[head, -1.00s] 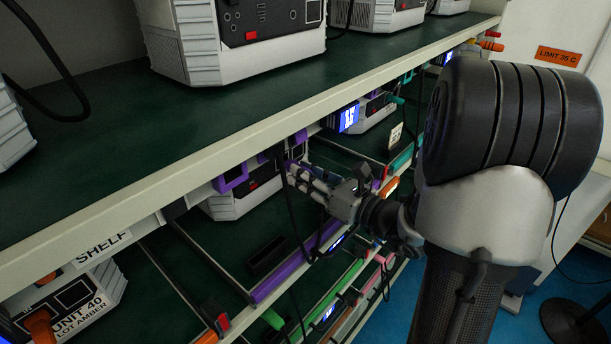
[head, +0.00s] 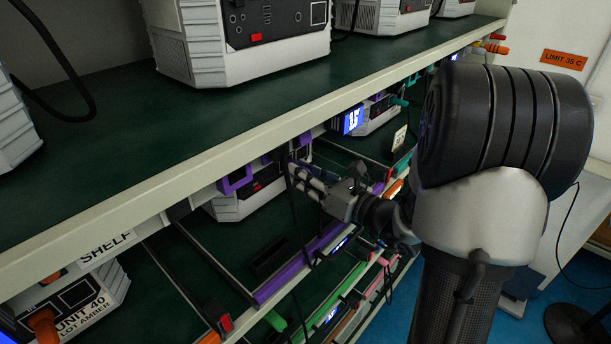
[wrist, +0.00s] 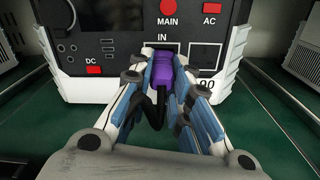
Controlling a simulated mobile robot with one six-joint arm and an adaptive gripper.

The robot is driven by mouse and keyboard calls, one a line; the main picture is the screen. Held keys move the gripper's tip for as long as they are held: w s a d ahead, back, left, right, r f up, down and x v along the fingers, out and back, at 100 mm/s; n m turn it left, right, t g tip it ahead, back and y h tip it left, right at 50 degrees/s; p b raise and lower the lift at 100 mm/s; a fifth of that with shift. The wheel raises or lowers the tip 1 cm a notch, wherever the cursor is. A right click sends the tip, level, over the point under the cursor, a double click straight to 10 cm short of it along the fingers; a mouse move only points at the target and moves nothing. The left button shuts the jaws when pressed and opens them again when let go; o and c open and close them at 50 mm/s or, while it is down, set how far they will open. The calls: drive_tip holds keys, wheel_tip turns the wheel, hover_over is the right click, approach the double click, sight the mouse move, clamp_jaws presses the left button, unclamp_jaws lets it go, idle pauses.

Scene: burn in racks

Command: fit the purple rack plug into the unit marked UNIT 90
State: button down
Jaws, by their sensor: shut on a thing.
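In the wrist view my gripper (wrist: 164,90) is shut on the purple rack plug (wrist: 162,72), with a black cable hanging below it. The plug is straight in front of the white and black unit (wrist: 110,80), at the place marked IN. The plug covers that inlet, so I cannot tell how deep it sits. The unit's number is mostly hidden behind a finger; only its last digits show. In the head view my gripper (head: 298,172) reaches under the upper shelf to this unit (head: 236,206), and the plug is not clear there.
The upper shelf's pale edge (head: 150,187) runs just above my gripper. A purple strip (head: 288,278) edges the green board below. UNIT 40 (head: 75,310) stands at lower left, and another unit with a lit screen (head: 352,120) stands beyond my gripper.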

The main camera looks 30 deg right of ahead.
drive_tip(key=shift+w+a, duration=0.15)
drive_tip(key=shift+w, duration=0.3)
drive_tip(key=c, duration=1.4)
unclamp_jaws()
drive_tip(key=shift+w, duration=0.1)
